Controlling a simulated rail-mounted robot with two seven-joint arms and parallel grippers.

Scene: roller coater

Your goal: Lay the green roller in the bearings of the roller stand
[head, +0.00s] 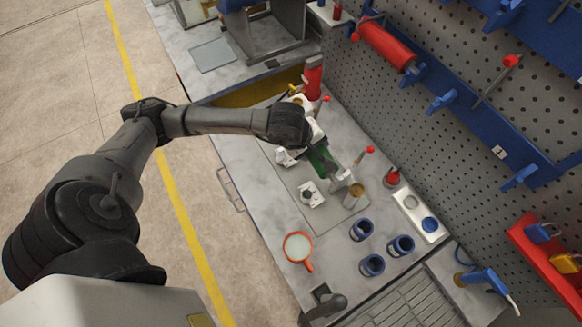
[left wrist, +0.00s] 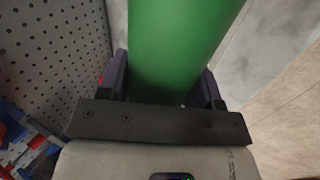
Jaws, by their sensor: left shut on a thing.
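The green roller (head: 321,161) is partly hidden under my left wrist in the head view. In the left wrist view the green roller (left wrist: 180,45) fills the top middle, between the two dark fingers of my left gripper (left wrist: 165,85), which is shut on it. In the head view my left gripper (head: 312,150) is over the grey plate on the bench. White and grey stand parts (head: 341,179) show close to the roller's near end. Whether the roller touches the bearings I cannot tell. My right gripper is not in view.
A small white block with a dark knob (head: 311,194) is on the plate. Several blue-rimmed cups (head: 361,230) and an orange-rimmed dish (head: 298,247) stand nearer. A red roller (head: 386,45) hangs on the pegboard (head: 440,110) at right. A red cylinder (head: 313,78) stands behind my gripper.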

